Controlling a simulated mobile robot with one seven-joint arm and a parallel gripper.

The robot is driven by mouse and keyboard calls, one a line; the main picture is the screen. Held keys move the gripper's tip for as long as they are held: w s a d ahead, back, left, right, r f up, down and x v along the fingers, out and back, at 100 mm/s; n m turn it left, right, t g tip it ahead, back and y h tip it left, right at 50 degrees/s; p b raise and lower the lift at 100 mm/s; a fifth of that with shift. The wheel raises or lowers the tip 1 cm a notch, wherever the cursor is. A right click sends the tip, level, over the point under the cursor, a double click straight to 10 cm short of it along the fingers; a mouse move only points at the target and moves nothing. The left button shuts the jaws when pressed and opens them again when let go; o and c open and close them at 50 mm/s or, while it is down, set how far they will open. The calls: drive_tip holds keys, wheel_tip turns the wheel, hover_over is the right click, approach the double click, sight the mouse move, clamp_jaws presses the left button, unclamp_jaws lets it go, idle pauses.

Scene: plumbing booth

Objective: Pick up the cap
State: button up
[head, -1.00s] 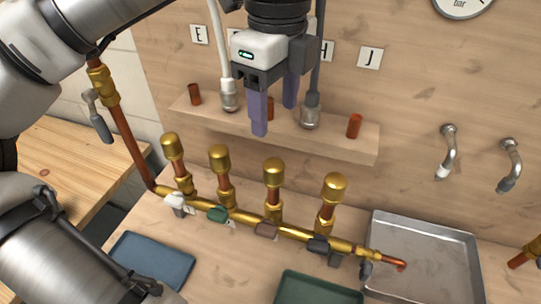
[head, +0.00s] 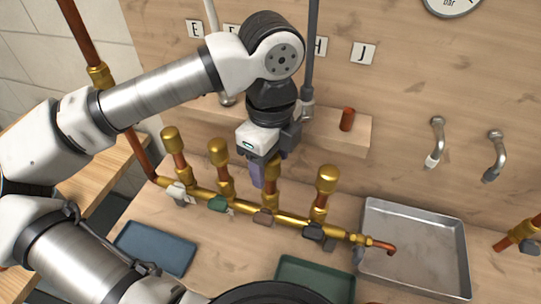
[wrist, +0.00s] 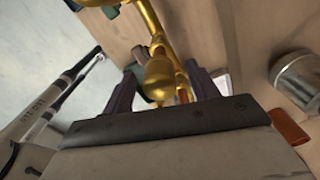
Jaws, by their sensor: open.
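Brass caps top the upright stubs of a brass manifold (head: 240,212). The first cap (head: 170,139), the second cap (head: 218,151) and the right-hand cap (head: 327,177) show clearly in the head view. The third cap (head: 274,169) is partly hidden by my gripper (head: 266,175). In the wrist view a gold cap (wrist: 159,78) lies between the two dark fingers of my gripper (wrist: 162,73). The fingers are open, one on each side of it; I cannot tell whether either touches it.
A blue tray (head: 155,248), a green tray (head: 315,282) and a metal tray (head: 415,250) lie on the bench. A wall shelf (head: 350,137) with a copper piece (head: 347,119) is close behind my gripper. Neighbouring caps stand on both sides.

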drive_tip(key=c, duration=1)
wheel_tip(320, 180, up, 11)
drive_tip(key=shift+f+b, duration=0.1)
drive_tip(key=shift+b, duration=0.75)
drive_tip(key=shift+c, duration=0.2)
drive_tip(key=shift+r+p, duration=1.25)
drive_tip(key=shift+r, duration=0.65)
